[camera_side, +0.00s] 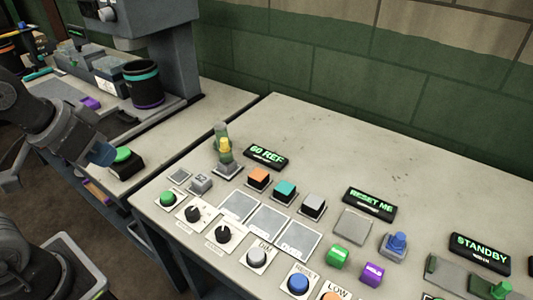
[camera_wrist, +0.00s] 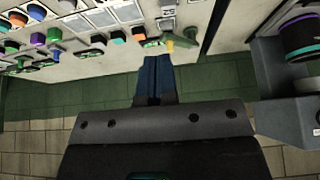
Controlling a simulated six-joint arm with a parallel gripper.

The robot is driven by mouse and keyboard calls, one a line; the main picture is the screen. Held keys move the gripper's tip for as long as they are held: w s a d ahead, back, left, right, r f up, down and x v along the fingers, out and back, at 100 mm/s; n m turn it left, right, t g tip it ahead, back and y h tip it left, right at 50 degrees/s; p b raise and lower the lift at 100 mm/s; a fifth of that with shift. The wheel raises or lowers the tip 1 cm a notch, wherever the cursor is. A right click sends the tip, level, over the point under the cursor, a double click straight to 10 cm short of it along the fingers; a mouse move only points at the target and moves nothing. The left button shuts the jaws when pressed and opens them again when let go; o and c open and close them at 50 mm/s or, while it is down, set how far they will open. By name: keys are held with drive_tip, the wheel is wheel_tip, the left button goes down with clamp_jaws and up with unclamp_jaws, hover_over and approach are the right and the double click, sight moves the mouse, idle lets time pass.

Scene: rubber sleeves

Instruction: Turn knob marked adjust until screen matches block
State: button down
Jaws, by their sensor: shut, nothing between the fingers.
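Two black knobs with white pointers, one (camera_side: 193,213) and one (camera_side: 223,234), sit on white plates at the front left of the panel table; their labels are too small to read. My gripper (camera_side: 104,154) is at the left, apart from the knobs, near a green button (camera_side: 121,155). Its blue fingers are together and empty in the wrist view (camera_wrist: 153,62).
Blank grey plates (camera_side: 268,221), a grey button (camera_side: 257,256) marked "DIM" and a blue button (camera_side: 298,283) lie along the front. A yellow-green upright piece (camera_side: 223,146) stands at the back left. A dark cup (camera_side: 143,84) stands on the other table. The panel table's back is clear.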

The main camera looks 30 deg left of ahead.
sight(191, 210)
drive_tip(key=c, duration=1.8)
unclamp_jaws()
drive_tip(key=shift+o, duration=2.2)
drive_tip(key=shift+w, duration=0.2)
drive_tip(key=o, duration=0.6)
drive_tip(key=w+f+n+g, duration=0.1)
drive_tip(key=w, duration=0.1)
drive_tip(key=w+d+f+n+g, duration=0.1)
drive_tip(key=w, duration=0.1)
drive_tip(key=w+d+f+n+g, duration=0.1)
drive_tip(key=w+n, duration=0.1)
drive_tip(key=shift+f, duration=0.2)
drive_tip(key=shift+o, duration=0.2)
drive_tip(key=w+d+f+n+g, duration=0.2)
drive_tip(key=w+f+n, duration=0.1)
drive_tip(key=w+f, duration=0.1)
drive_tip(key=shift+w+f+n+g, duration=0.25)
drive_tip(key=shift+f+n+g, duration=0.05)
drive_tip(key=shift+f, duration=0.55)
wheel_tip(191, 210, down, 14)
drive_tip(key=shift+r, duration=0.1)
drive_tip(key=c, duration=0.9)
